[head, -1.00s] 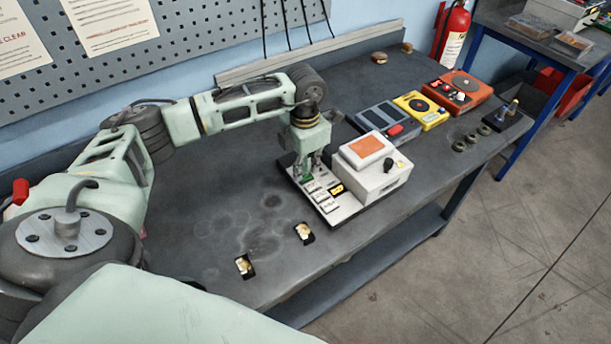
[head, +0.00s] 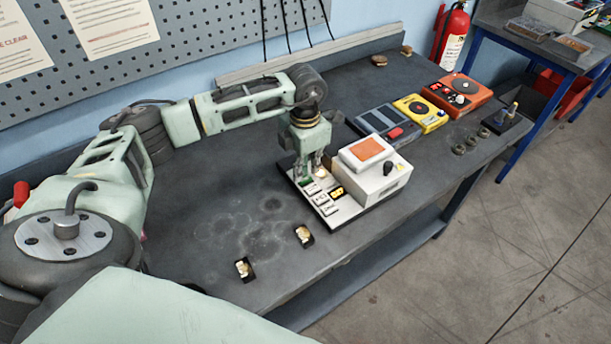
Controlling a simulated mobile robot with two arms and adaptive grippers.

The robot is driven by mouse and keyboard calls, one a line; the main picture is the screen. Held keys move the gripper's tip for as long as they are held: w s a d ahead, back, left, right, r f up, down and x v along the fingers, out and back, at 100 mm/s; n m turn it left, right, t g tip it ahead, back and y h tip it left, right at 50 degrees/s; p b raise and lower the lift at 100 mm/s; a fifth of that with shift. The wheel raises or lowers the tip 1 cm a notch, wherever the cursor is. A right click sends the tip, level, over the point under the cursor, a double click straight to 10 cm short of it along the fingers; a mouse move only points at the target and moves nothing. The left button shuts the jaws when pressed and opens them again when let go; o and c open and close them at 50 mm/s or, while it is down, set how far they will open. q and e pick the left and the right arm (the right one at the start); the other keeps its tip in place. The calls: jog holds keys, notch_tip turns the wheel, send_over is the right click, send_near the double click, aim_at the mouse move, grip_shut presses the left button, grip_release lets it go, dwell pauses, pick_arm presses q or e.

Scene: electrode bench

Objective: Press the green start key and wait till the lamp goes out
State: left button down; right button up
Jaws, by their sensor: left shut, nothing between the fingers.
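A white electrode device (head: 380,186) stands on the bench with a flat keypad (head: 335,212) at its left front. The green key (head: 305,182) is at the far left end of the keypad. My left gripper (head: 313,176) points down and is shut and empty, with its fingertips right at the green key. Whether they touch it or hover just above it I cannot tell. A small yellow panel with dark marks (head: 337,193) sits on the keypad. An orange screen (head: 366,148) tops the device. I cannot make out which part is the lamp, or whether it is lit. My right gripper is not in view.
Grey (head: 385,121), yellow (head: 420,112) and orange (head: 460,94) devices stand further back on the bench (head: 200,225). Dark rings (head: 471,140) lie near the right edge. Two small dark pieces (head: 304,236) lie at the front edge. The bench's left middle is clear.

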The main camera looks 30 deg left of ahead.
aim_at(305, 179)
pick_arm(q)
jog(key=shift+r+p, duration=1.05)
jog(key=shift+r, duration=1.1)
jog(key=shift+s+f, duration=0.1)
